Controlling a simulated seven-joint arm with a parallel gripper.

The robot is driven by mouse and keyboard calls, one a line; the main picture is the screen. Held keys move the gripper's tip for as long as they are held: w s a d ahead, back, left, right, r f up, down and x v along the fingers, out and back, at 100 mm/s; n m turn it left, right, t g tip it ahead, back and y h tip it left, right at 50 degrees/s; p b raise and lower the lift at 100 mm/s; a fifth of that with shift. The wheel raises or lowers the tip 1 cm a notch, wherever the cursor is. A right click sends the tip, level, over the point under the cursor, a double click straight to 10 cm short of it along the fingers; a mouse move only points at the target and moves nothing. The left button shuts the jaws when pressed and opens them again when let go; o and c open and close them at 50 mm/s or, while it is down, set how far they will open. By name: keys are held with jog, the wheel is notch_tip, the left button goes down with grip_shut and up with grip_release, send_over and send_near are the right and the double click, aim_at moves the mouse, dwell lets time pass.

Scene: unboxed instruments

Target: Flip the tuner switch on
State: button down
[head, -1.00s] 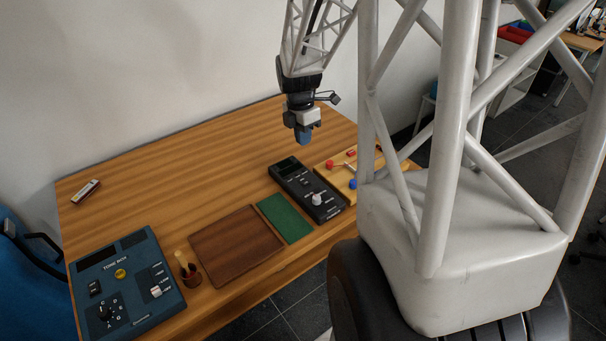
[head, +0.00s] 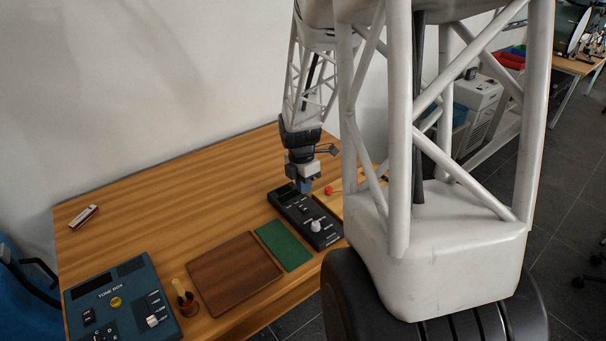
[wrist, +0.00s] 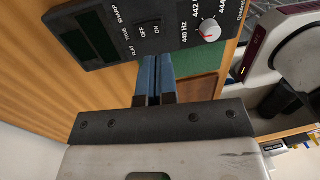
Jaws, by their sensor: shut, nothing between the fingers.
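The tuner (head: 292,209) is a black box with a dark display and a white knob (head: 316,226), lying at the right part of the table. In the wrist view, the tuner (wrist: 112,42) shows OFF and ON labels (wrist: 149,30) and the knob (wrist: 209,31) beside 440, 442 and 444 Hz marks. The switch itself is too small to read its position. My gripper (head: 305,188) is over the tuner's far right side, fingers pointing down. Its blue fingers (wrist: 155,62) are closed together and empty, with their tips by the tuner's edge near the labels. Contact cannot be told.
A green mat (head: 284,246) and a brown tray (head: 236,302) lie left of the tuner. A board with a red knob (head: 328,190) is close right.

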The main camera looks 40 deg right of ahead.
aim_at(303, 207)
jog(key=shift+s+f, duration=0.2)
jog(key=shift+f, duration=1.45)
jog(key=shift+s+f, duration=0.2)
jog(key=shift+f, duration=1.4)
jog(key=shift+f, duration=0.2)
jog(key=shift+w+r, duration=0.3)
jog(key=shift+w, duration=0.4)
jog(key=shift+r, duration=0.2)
notch_tip(303, 207, up, 14)
jog(key=s, duration=0.1)
jog(key=shift+s+f, duration=0.25)
jog(key=shift+s, duration=0.1)
